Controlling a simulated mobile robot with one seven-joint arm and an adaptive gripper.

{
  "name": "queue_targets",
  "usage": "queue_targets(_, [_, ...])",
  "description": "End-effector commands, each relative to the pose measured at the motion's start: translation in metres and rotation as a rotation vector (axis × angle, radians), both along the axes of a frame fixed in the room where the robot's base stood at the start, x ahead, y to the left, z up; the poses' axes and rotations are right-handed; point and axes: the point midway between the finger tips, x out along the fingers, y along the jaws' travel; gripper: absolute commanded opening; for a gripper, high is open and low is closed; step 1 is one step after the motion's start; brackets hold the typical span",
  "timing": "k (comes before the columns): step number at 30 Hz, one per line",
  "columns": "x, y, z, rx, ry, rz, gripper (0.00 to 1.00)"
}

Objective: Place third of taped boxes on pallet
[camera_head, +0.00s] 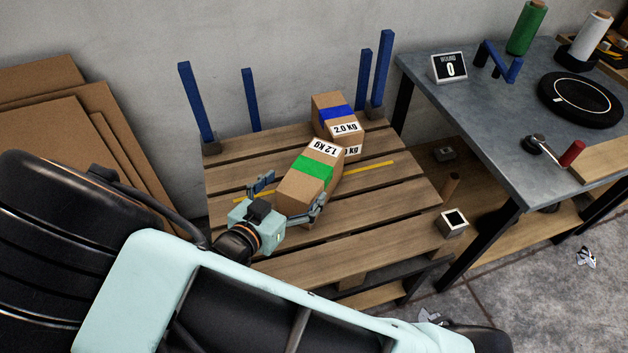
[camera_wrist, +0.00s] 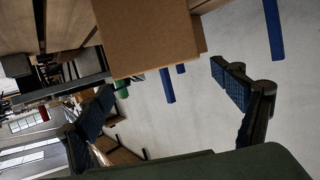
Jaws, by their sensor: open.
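The pallet (camera_head: 265,265) is a slatted wooden platform with blue corner posts. A cardboard box with green tape (camera_head: 310,168), labelled 1.2 kg, is over its middle; I cannot tell what it rests on. Behind it, a box with blue tape (camera_head: 334,112), labelled 2.0 kg, sits on another box (camera_head: 352,150), mostly hidden with only part of a "kg" label showing. My gripper (camera_head: 290,196) is open at the near end of the green-taped box, one finger to each side. In the wrist view a plain cardboard face (camera_wrist: 150,35) is ahead of the spread fingers (camera_wrist: 165,98).
A grey workbench (camera_head: 480,120) on the right holds spools, a black round device and a display (camera_head: 449,67) reading 0. A small square block (camera_head: 452,222) is at the pallet's right edge. Flat cardboard sheets (camera_head: 50,135) lean at the left. The pallet's front slats are clear.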

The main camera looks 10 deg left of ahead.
Motion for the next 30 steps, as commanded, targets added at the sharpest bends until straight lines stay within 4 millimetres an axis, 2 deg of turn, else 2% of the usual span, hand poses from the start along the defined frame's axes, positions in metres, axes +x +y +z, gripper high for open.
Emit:
queue_targets(3, [0.019, -0.007, -0.008, -0.004, -0.002, -0.001, 0.87])
queue_targets(11, [0.04, -0.014, -0.013, -0.002, -0.001, 0.001, 0.87])
queue_targets(19, [0.075, -0.026, -0.022, -0.004, -0.001, 0.001, 0.87])
queue_targets(23, [0.083, -0.028, -0.023, -0.004, -0.001, 0.002, 0.87])
queue_targets(29, [0.083, -0.028, -0.022, -0.003, 0.0, 0.003, 0.87])
queue_targets(30, [0.083, -0.028, -0.022, -0.003, 0.0, 0.003, 0.84])
